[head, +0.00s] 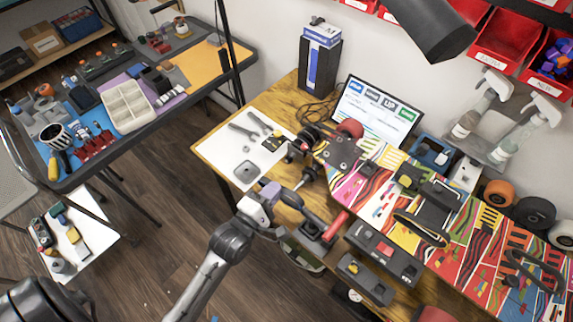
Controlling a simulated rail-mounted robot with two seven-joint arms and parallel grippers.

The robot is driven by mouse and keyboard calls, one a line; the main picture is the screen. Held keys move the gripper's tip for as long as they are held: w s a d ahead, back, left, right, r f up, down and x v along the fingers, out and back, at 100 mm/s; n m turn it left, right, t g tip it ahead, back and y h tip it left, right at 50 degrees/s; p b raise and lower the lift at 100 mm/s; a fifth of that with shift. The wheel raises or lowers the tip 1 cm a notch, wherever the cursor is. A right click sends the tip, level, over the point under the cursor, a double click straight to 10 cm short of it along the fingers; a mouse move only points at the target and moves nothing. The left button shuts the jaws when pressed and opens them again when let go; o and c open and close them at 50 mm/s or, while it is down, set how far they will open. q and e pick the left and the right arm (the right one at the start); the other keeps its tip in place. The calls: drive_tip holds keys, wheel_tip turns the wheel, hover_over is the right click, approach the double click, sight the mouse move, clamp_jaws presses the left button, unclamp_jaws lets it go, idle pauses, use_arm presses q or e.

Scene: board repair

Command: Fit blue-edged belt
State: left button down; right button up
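The skateboard deck (352,190), with a colourful pattern, lies underside up along the workbench. Its truck and motor parts (304,146) are at the left end, with a red wheel (350,128). A black loop (421,231) lies on the middle of the deck and another dark loop (534,270) is near its right end. I cannot make out a blue edge on either. My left gripper (292,199) is over the bench's front edge, left of the deck and below the truck. Its fingers are too small and cluttered to read. My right gripper is not in view.
A white mat (230,165) with tools lies at the bench's left end. A dark tray (383,250) and a small dark box (364,278) stand along the front. A screen (372,112) is behind the deck. Spare wheels (535,211) and spray bottles (480,105) are at the right.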

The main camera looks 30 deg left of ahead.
use_arm(q)
drive_tip(key=s+a+f+m+h+p, duration=0.1)
drive_tip(key=s+a+f+m, duration=0.1)
drive_tip(key=a+f, duration=0.1)
drive_tip(key=shift+s+a+f+h, duration=0.2)
drive_tip(key=shift+a+f+h, duration=0.2)
drive_tip(key=shift+f, duration=0.1)
idle(0.5)
drive_tip(key=shift+f, duration=0.1)
drive_tip(key=shift+w+d+f+b, duration=0.1)
drive_tip(key=shift+w+f+b, duration=0.35)
drive_tip(key=shift+f+b, duration=0.25)
drive_tip(key=shift+w+d+f+b, duration=0.1)
drive_tip(key=shift+w+f+b, duration=0.3)
drive_tip(key=shift+f+b, duration=0.3)
drive_tip(key=shift+a, duration=0.25)
idle(0.6)
drive_tip(key=shift+w+r+p, duration=0.1)
drive_tip(key=shift+w+p, duration=0.15)
drive_tip(key=shift+p, duration=0.1)
